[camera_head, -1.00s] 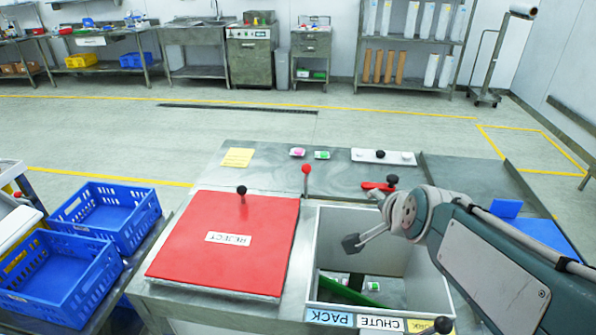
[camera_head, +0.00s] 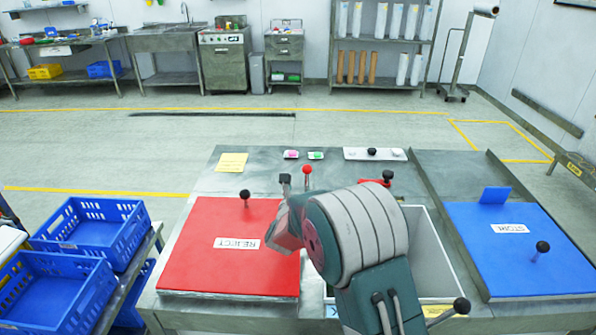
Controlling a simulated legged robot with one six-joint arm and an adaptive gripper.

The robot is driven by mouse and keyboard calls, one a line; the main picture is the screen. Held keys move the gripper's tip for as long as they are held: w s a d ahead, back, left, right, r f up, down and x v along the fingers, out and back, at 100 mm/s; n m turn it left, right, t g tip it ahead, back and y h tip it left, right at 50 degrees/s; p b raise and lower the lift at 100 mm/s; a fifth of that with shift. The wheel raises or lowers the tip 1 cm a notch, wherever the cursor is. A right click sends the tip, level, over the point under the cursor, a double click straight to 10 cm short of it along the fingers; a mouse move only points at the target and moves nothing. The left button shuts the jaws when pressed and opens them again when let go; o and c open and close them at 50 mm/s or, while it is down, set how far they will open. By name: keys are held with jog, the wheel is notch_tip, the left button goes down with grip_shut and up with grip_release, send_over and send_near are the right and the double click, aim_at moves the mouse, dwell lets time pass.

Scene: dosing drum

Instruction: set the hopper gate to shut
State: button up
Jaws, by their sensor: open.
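No part is labelled as the hopper gate, and I cannot tell which control it is.
The red REJECT lid (camera_head: 205,265) and blue STOW lid (camera_head: 505,265) have upright black knobs. Between them, my arm largely covers an open bin (camera_head: 436,262). Blue crates (camera_head: 90,232) stand at left. A yellow note (camera_head: 232,162) and two small tags lie at the back.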

aim_at(305, 172)
jog(key=shift+w+a+f+m, duration=0.15)
jog(key=shift+a+f+m, duration=0.2)
jog(key=shift+f+m, duration=0.2)
jog(key=w, duration=0.3)
jog(key=w+d, duration=0.1)
jog(key=w, duration=0.2)
jog(key=w+d, duration=0.1)
jog(key=w, duration=0.3)
jog(key=shift+w+d+r, duration=0.1)
jog(key=shift+w+d, duration=0.1)
jog(key=shift+d, duration=0.1)
jog(key=shift+a, duration=0.15)
grip_shut()
